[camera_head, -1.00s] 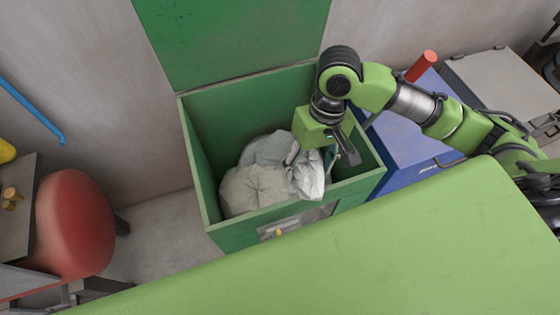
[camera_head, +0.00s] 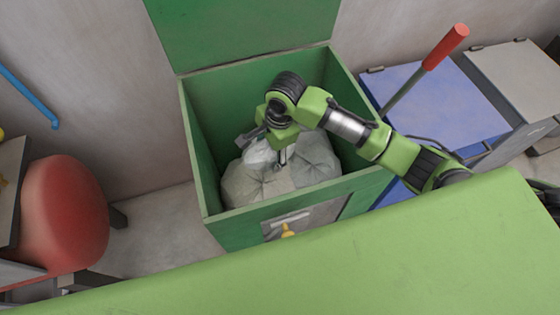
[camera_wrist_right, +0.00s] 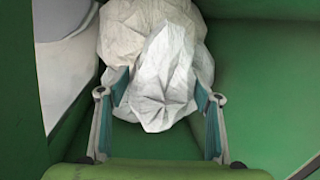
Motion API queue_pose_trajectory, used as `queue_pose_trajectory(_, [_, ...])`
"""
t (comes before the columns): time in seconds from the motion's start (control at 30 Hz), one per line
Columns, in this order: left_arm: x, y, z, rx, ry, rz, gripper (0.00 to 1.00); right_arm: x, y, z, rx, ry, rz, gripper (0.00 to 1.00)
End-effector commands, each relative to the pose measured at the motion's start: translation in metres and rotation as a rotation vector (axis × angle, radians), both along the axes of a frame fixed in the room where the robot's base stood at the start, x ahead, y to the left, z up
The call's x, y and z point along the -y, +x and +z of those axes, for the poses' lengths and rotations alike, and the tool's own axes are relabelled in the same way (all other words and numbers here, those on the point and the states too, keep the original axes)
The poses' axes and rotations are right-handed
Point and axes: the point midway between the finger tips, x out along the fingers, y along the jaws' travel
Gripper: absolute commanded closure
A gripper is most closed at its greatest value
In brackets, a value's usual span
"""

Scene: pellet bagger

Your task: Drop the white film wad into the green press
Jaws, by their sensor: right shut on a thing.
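The green press (camera_head: 194,150) is an open-topped box with its lid (camera_head: 240,30) raised at the back. My right gripper (camera_head: 265,147) is inside the opening, pointing down, shut on the white film wad (camera_head: 259,154). In the right wrist view the wad (camera_wrist_right: 166,85) sits between the two fingers (camera_wrist_right: 162,105). Greyer crumpled wads lie in the press below and beside it, one at the front (camera_head: 245,187) and one at the right (camera_head: 316,158). I cannot tell whether the held wad touches them. My left gripper is not in view.
A blue bin (camera_head: 440,105) with a red-handled lever (camera_head: 446,47) stands right of the press, and a grey bin (camera_head: 515,75) beyond it. A red chair (camera_head: 65,215) is at the left. My right arm passes over the press's right wall.

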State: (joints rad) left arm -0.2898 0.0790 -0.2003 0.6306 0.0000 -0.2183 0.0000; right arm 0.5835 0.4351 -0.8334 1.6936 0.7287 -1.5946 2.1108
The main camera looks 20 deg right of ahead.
Motion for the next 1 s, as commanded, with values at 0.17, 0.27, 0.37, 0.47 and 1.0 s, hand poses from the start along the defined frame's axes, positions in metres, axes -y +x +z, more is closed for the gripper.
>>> queue_pose_trajectory(0.17, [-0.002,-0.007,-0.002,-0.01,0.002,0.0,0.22,-0.006,0.0,-0.029,-0.005,-0.007,-0.113,0.62])
queue_pose_trajectory(0.27, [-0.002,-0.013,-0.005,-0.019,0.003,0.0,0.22,-0.005,0.0,-0.049,-0.005,-0.01,-0.122,0.62])
queue_pose_trajectory(0.37, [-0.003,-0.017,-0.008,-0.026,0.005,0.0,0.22,-0.006,0.001,-0.068,-0.004,-0.009,-0.12,0.62])
queue_pose_trajectory(0.47, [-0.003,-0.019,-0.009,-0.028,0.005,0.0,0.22,-0.006,0.001,-0.08,-0.003,-0.009,-0.119,0.62])
queue_pose_trajectory(1.0, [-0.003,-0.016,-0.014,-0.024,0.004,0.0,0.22,-0.006,0.001,-0.121,-0.001,-0.007,-0.117,0.62])
